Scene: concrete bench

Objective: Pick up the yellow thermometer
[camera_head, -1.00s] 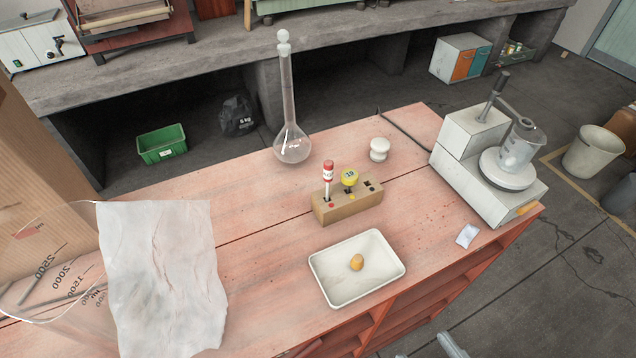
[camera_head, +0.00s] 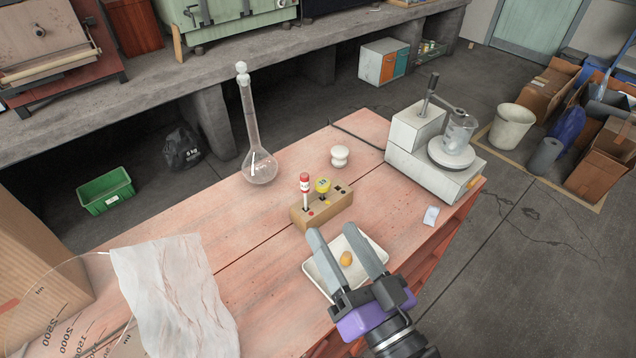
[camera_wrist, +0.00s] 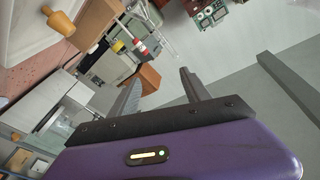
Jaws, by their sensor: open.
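The yellow thermometer (camera_head: 323,186) stands upright in a wooden block (camera_head: 324,211), with its round yellow head up. It also shows in the wrist view (camera_wrist: 118,47). A red-and-white topped thermometer (camera_head: 305,185) stands in the same block, just left of it. My gripper (camera_head: 333,234) is open and empty. In the head view its fingers overlap the white tray, in front of the block.
The white tray (camera_head: 376,247) holds a small tan stopper (camera_head: 346,258). A tall glass flask (camera_head: 259,166) stands behind the block. A white lidded jar (camera_head: 339,156) and a white instrument (camera_head: 416,134) stand to the right. A crumpled sheet (camera_head: 175,295) lies at left.

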